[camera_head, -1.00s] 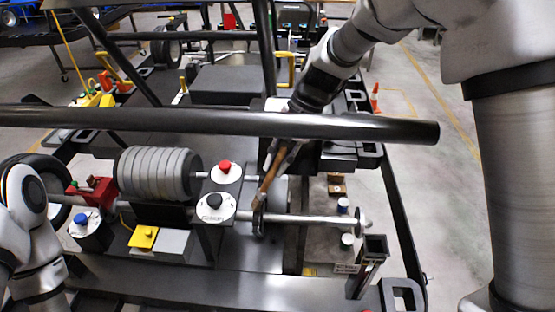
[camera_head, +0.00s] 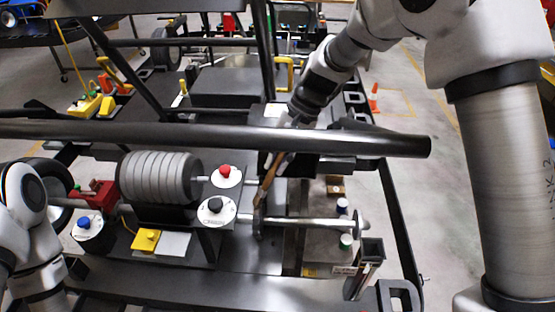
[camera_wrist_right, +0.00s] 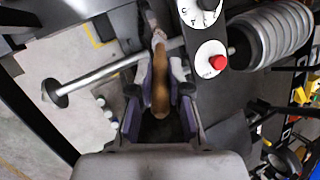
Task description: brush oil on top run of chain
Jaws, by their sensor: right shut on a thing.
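My right gripper (camera_head: 287,140) is shut on the wooden handle of a brush (camera_head: 269,178), partly behind a thick black bar in the head view. The brush slants down and left, its lower end beside the dark sprocket disc (camera_head: 258,216) on the axle. In the right wrist view the brush handle (camera_wrist_right: 159,90) lies between the two fingers (camera_wrist_right: 160,78), its far end near the axle. The chain is too small and dark to make out, and I cannot tell whether the bristles touch it. Only part of my left arm shows; its gripper is out of view.
The black bar (camera_head: 200,137) crosses in front of the right gripper. A steel axle (camera_head: 310,223) extends right from the sprocket. Round panels with a red button (camera_head: 226,171) and a black knob (camera_head: 215,205) stand left of the brush. A grey ribbed cylinder (camera_head: 158,177) lies farther left.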

